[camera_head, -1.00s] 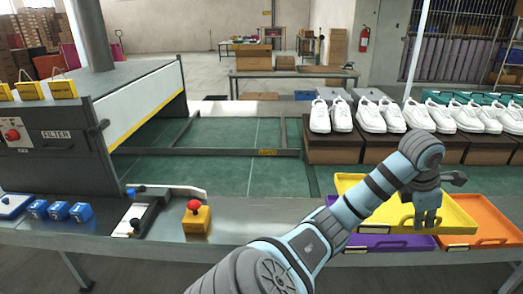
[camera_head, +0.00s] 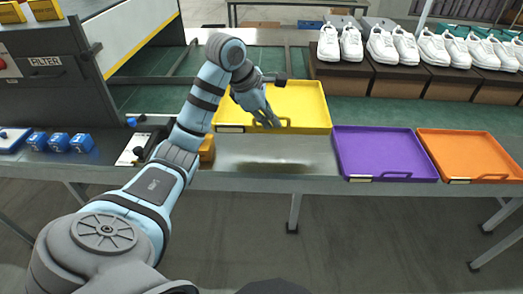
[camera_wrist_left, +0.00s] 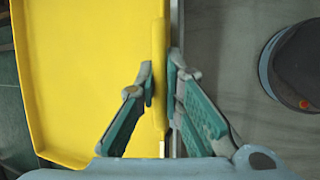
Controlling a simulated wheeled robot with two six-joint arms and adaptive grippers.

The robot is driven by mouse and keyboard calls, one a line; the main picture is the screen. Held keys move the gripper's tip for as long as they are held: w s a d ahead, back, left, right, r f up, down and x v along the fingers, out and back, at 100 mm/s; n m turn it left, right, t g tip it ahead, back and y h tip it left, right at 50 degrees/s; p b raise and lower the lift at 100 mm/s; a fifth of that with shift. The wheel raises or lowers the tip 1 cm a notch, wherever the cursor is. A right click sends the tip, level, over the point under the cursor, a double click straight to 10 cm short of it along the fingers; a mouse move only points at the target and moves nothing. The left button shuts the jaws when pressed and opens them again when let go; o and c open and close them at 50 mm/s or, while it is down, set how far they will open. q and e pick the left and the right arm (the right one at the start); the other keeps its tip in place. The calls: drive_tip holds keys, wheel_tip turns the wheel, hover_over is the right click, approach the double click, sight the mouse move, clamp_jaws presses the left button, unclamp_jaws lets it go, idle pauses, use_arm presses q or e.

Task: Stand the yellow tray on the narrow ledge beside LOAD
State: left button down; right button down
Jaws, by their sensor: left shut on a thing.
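The yellow tray (camera_head: 305,100) lies roughly level over the back of the grey metal ledge (camera_head: 290,155) and the green surface behind it. My left gripper (camera_head: 268,122) is shut on the tray's near rim. In the left wrist view the fingers (camera_wrist_left: 163,85) pinch the rim of the yellow tray (camera_wrist_left: 85,70) from both sides. I cannot tell whether the tray touches the surface below. The LOAD sign does not show now. My right gripper is out of view.
A purple tray (camera_head: 385,150) and an orange tray (camera_head: 468,153) stand to the right on the ledge. White shoes (camera_head: 395,45) on dark boxes stand behind. A yellow button box (camera_head: 207,150) is partly hidden by my left arm. Bare ledge shows in front of the yellow tray.

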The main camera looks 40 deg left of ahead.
use_arm(q)
wheel_tip(320, 180, down, 19)
drive_tip(key=b, duration=0.3)
drive_tip(key=shift+a, duration=0.15)
drive_tip(key=c, duration=1.7)
unclamp_jaws()
drive_tip(key=shift+s+r, duration=0.1)
